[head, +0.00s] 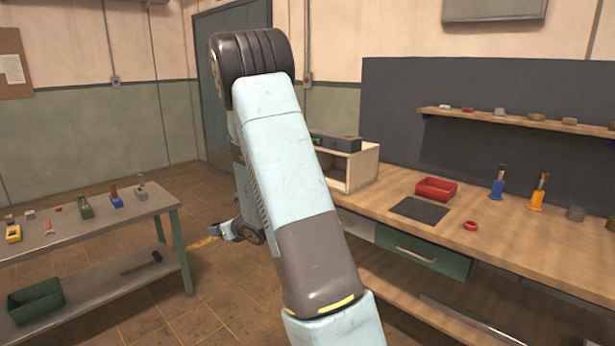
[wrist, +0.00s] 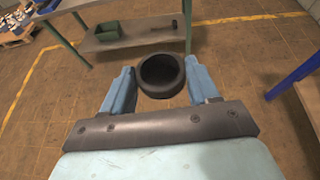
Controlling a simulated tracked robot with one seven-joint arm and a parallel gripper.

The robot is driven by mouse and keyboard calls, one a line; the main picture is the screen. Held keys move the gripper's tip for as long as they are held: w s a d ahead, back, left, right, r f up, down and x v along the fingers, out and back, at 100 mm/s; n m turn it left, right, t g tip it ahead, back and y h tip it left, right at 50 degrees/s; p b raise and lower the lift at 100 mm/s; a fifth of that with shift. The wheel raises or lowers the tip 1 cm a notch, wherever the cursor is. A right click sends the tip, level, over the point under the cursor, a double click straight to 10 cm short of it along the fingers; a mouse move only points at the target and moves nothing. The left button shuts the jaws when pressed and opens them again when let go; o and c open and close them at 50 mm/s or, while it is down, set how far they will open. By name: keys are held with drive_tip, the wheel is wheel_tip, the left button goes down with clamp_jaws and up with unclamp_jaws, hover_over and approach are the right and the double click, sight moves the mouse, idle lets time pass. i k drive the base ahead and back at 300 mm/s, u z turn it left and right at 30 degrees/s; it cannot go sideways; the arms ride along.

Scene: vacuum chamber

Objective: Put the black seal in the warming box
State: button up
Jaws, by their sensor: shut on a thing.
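The black seal (wrist: 161,92), a thick dark ring, sits between the two blue fingers of my gripper (wrist: 160,74) in the wrist view. My gripper is shut on it and holds it above the tiled floor. In the head view my gripper (head: 222,231) hangs low in the gap between the two benches, left of the workbench; I cannot make out the seal there. A pale open-fronted box (head: 362,168) with a dark unit on top stands on the workbench and looks like the warming box. My arm hides its left part.
The workbench (head: 520,235) holds a red tray (head: 436,189), a dark mat (head: 419,210), a red ring (head: 470,225) and blue and orange tools. A grey table (head: 90,230) with small tools stands at left, a green bin (head: 35,300) on its lower shelf. Floor between is clear.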

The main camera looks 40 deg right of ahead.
sight(336, 179)
drive_tip(key=u, duration=0.05)
drive_tip(key=i, duration=0.85)
drive_tip(key=z, duration=0.5)
